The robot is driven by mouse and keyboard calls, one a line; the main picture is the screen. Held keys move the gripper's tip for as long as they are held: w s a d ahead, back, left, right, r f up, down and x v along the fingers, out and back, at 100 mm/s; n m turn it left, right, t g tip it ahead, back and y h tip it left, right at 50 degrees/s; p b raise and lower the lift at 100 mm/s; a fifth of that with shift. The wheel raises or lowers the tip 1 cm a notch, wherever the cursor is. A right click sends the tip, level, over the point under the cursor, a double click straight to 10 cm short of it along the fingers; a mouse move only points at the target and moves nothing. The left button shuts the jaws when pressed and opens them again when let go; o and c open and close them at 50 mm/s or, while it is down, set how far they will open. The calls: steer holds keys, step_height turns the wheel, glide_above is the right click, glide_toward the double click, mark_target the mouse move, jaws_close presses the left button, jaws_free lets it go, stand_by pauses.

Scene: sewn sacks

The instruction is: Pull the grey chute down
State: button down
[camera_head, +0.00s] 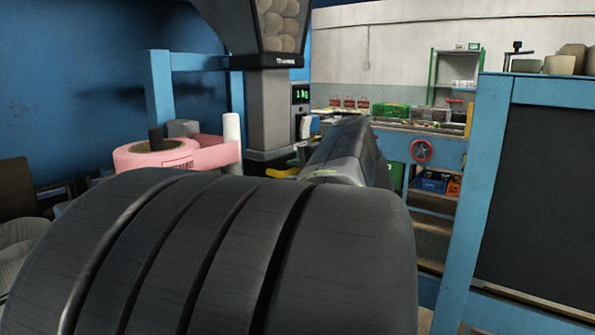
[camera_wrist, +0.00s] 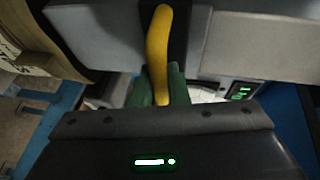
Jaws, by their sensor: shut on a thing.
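The grey chute (camera_head: 268,110) hangs upright below a hopper of pale round things in the head view. A yellow handle (camera_head: 283,172) shows near its lower end, partly behind my arm. In the wrist view the grey chute (camera_wrist: 235,45) spans the top as a wide grey body, with the yellow handle (camera_wrist: 158,45) in front of a dark strip on it. My gripper (camera_wrist: 160,86) has green fingers and is shut on the lower part of the handle. In the head view my arm hides the fingers.
A pink roll (camera_head: 175,153) and a white cylinder (camera_head: 231,128) stand left of the chute. A green-lit display (camera_head: 301,94) is just right of it. A blue-framed dark panel (camera_head: 540,190) closes the right side. A brown sack (camera_wrist: 45,45) is at upper left in the wrist view.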

steer(key=shift+f, duration=0.4)
steer(key=c, duration=1.4)
jaws_free()
steer(key=shift+r, duration=0.1)
steer(key=shift+s+d, duration=0.1)
steer(key=v, duration=1.3)
steer(key=shift+s+r+b, duration=0.15)
steer(key=shift+s+b, duration=0.1)
steer(key=shift+b, duration=0.1)
steer(key=shift+d, duration=0.1)
